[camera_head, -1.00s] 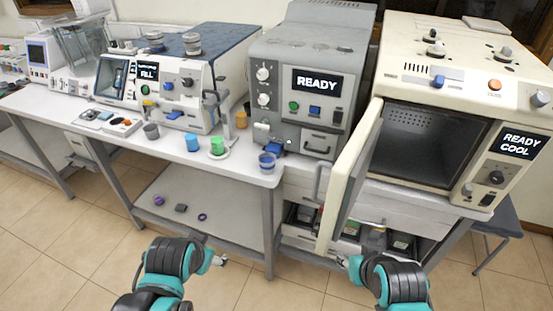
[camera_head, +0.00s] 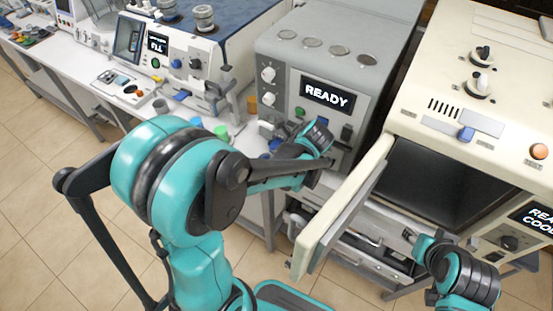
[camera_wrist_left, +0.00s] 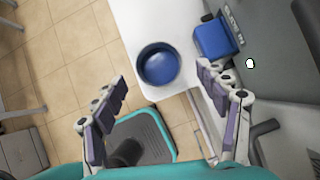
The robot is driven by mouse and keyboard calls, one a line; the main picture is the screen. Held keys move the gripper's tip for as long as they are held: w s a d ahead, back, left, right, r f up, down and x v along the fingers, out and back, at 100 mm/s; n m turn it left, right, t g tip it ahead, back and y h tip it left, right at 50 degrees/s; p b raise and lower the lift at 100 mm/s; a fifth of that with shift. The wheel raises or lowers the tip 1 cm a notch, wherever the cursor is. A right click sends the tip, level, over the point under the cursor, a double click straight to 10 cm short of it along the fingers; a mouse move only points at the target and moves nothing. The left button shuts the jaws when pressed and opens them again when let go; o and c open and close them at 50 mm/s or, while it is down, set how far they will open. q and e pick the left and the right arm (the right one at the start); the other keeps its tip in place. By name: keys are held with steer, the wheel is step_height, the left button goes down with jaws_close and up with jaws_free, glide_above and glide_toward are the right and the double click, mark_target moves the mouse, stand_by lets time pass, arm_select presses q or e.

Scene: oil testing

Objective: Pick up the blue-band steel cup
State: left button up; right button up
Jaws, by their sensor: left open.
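The blue-band steel cup (camera_wrist_left: 158,63) shows in the left wrist view as a round open vessel, blue inside, standing upright near the white bench's corner. In the head view it is mostly or wholly hidden behind my left arm. My left gripper (camera_wrist_left: 162,82) is open and empty, with its fingers spread to either side below the cup in the wrist picture, apart from it. In the head view my left wrist (camera_head: 318,138) reaches in front of the grey machine. My right arm's end (camera_head: 418,241) is at the lower right; its fingers cannot be made out.
The grey READY machine (camera_head: 345,65) stands behind the bench corner, with a blue block (camera_wrist_left: 218,38) close to the cup. The open cream oven door (camera_head: 345,205) juts out right of my left arm. A green cup (camera_head: 221,133) stands on the bench.

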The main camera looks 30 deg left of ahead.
arm_select(q)
steer(key=shift+a+f, duration=0.3)
steer(key=shift+f, duration=0.3)
steer(key=b+x, duration=0.1)
steer(key=x, duration=0.1)
steer(key=b+x, duration=0.1)
steer(key=x, duration=0.1)
steer(key=shift+d+f, duration=0.2)
steer(key=shift+f, duration=0.15)
steer(key=shift+a+f, duration=0.3)
steer(key=shift+r, duration=0.1)
steer(key=c, duration=1.4)
